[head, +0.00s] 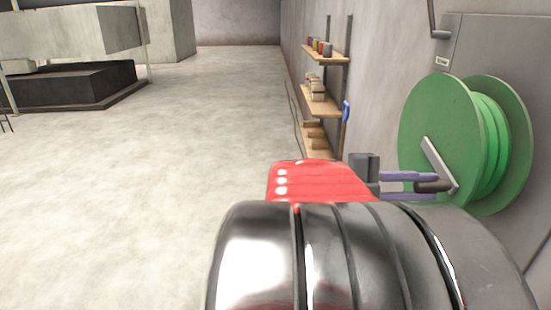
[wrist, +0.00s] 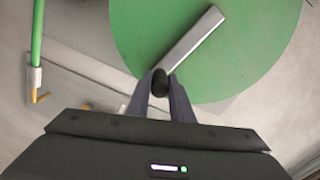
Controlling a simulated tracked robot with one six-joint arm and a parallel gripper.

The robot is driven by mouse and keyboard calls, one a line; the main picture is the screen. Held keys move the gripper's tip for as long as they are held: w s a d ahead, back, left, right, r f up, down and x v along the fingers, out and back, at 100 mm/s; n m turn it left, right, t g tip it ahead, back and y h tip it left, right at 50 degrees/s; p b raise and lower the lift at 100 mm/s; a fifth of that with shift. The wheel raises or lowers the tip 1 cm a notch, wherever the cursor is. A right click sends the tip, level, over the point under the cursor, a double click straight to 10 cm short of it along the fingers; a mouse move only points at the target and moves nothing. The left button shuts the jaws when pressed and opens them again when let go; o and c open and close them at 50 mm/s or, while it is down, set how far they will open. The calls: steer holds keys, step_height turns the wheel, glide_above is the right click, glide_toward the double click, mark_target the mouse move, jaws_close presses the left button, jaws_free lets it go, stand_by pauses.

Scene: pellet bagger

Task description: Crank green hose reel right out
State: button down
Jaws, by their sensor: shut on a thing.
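The green hose reel (head: 435,120) is mounted on a grey plate on the right wall in the head view. Its flat green face (wrist: 135,35) fills the top of the wrist view. A grey crank arm (head: 437,158) runs from the reel's face down to the right, ending in a dark handle (head: 432,187). My gripper (head: 410,186) has purple fingers, shut on the crank handle. In the wrist view the fingers (wrist: 161,88) close around the dark knob (wrist: 160,80) at the crank's lower left end. My arm hides the area below the reel in the head view.
Wooden wall shelves (head: 322,92) with small jars and rolls are left of the reel. In the wrist view a green hose (wrist: 37,35) hangs at the left, with a yellow-tipped end (wrist: 41,97). A dark low platform (head: 75,85) stands far left. The middle floor is clear.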

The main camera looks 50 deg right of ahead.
steer(key=shift+w, duration=0.1)
steer(key=c, duration=1.6)
jaws_free()
steer(key=shift+o, duration=0.2)
steer(key=shift+w, duration=0.1)
steer(key=v, duration=1.3)
steer(key=shift+w+a, duration=0.25)
steer(key=shift+a, duration=0.05)
steer(key=shift+f, duration=0.1)
